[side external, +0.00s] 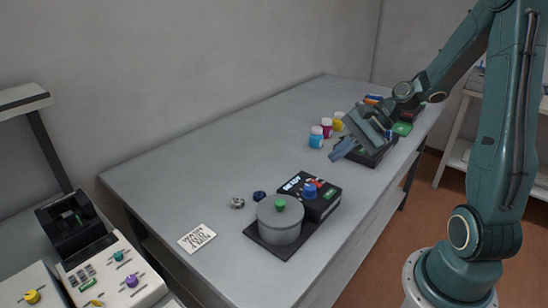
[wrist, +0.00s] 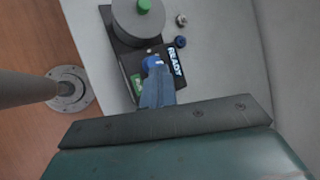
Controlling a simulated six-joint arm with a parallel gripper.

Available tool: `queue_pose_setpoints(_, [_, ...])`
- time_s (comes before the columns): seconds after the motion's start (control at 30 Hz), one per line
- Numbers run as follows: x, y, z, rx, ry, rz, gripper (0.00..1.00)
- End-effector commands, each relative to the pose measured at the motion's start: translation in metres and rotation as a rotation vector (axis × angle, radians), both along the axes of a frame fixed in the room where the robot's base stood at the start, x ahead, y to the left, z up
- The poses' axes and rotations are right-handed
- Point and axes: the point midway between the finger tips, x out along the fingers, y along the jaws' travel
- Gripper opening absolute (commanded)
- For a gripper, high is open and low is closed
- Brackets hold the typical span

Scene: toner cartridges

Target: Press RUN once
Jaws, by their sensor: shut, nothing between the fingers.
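The black control box (side external: 322,207) stands on the grey table, attached to or touching a dark base with a grey round drum (side external: 280,222) that has a green knob on top. The box has a lit display, which reads READY in the wrist view (wrist: 179,62). A blue knob (side external: 309,191) and a small red part stand on the box. A green patch (side external: 331,194) lies on its top; its lettering is too small to read, and it also shows in the wrist view (wrist: 136,84). My gripper (side external: 335,155) is shut and empty, above and behind the box, apart from it.
A card reading WASH LOAD 4 MIN (side external: 197,238) lies at the front left. A grey knob (side external: 237,202) and a dark blue one (side external: 259,196) sit beside the box. Cyan, magenta and yellow jars (side external: 326,127) stand behind. The table's middle left is clear.

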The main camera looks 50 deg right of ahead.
Motion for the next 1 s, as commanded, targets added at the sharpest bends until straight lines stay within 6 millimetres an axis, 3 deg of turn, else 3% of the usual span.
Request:
queue_pose_setpoints(0.67, [0.002,-0.008,-0.005,0.06,0.004,-0.06,0.0])
queue_pose_setpoints(1.0, [0.002,-0.008,-0.023,0.062,0.005,-0.059,0.0])
